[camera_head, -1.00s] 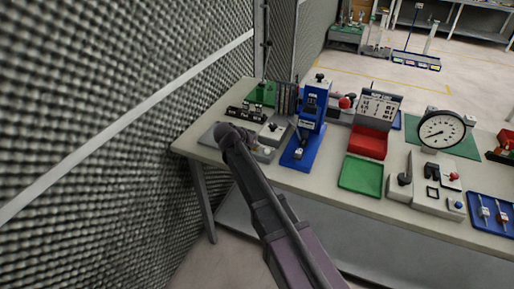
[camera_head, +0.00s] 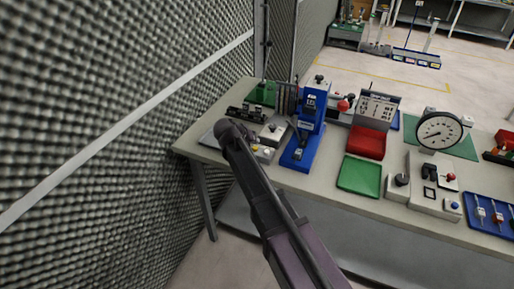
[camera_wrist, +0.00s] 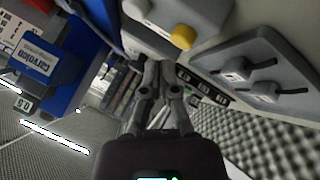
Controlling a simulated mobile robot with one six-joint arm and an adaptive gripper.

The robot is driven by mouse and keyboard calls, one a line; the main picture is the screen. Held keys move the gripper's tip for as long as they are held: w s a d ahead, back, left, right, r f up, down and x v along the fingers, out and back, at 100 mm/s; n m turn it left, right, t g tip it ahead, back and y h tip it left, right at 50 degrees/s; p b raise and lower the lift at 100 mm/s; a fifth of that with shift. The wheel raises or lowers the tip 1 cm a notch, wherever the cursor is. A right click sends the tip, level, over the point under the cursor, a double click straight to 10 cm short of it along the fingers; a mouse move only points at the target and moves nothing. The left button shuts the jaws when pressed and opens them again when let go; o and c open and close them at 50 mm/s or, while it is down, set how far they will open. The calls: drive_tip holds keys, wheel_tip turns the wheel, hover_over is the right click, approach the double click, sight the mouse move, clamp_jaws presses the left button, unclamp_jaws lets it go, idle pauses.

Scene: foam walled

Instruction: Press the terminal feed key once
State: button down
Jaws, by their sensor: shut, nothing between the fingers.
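A yellow round key (camera_wrist: 183,37) sticks out of a pale grey box (camera_wrist: 165,14) at the top of the wrist view. I cannot read a label that marks it as the terminal feed key. My gripper (camera_wrist: 158,68) is shut and empty, its fingers together just below and left of the yellow key, with a gap in the picture. Whether they touch the box cannot be told. In the head view my arm hides the gripper. A small grey unit (camera_head: 272,132) stands beside the arm's end, left of a blue press (camera_head: 309,112).
The blue press also fills the left of the wrist view (camera_wrist: 38,62). A grey panel with two levers (camera_wrist: 262,78) lies at the right there. On the bench (camera_head: 330,193) stand a green tray (camera_head: 359,176), a red bin (camera_head: 367,142) and a dial gauge (camera_head: 440,130).

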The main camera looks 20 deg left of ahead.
sight(257, 150)
drive_tip(key=shift+r+p, duration=2.1)
drive_tip(key=shift+r, duration=0.2)
